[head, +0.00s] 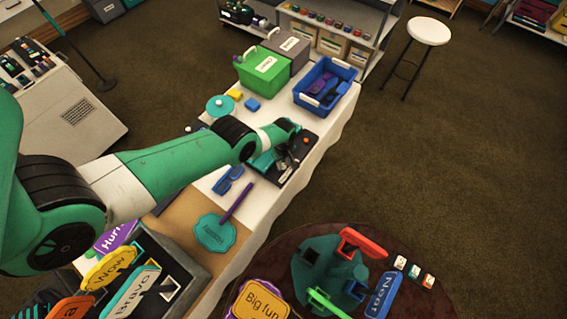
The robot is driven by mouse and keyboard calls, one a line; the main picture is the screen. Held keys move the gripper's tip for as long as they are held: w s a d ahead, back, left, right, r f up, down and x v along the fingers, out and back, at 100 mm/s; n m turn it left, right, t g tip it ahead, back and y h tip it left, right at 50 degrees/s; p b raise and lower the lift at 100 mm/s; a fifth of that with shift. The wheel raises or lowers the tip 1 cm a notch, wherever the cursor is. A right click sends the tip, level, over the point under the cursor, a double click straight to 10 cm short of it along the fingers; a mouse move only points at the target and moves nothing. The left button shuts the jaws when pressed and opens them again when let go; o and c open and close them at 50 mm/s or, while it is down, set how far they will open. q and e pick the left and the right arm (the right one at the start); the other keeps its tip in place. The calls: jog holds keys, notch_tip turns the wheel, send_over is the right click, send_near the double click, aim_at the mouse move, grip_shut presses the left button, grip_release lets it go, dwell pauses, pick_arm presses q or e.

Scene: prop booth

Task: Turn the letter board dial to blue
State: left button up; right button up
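A dark flat board-like box (309,152) lies on the white-covered table, with a small red-orange knob (306,140) near its far edge. It may be the letter board, but its lettering and any dial are too small or too covered to make out. My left gripper (287,163) reaches over this box from the left and hides much of it. Its fingers are small and dark against the box, so I cannot tell how far apart they are or whether they touch anything. My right gripper is not in view.
On the table are a green bin (262,72), a blue crate (348,76), blue glasses (226,181) and a teal paddle sign (214,233). A round table (420,297) at the front holds a teal stand (318,262) with coloured signs. A white stool (428,31) stands behind.

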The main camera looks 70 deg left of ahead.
pick_arm(q)
grip_shut()
jog(key=shift+m, duration=0.4)
jog(key=m, duration=0.4)
jog(key=shift+m, duration=0.4)
jog(key=m, duration=1.2)
jog(key=shift+m, duration=0.4)
jog(key=m, duration=0.5)
jog(key=shift+m, duration=0.4)
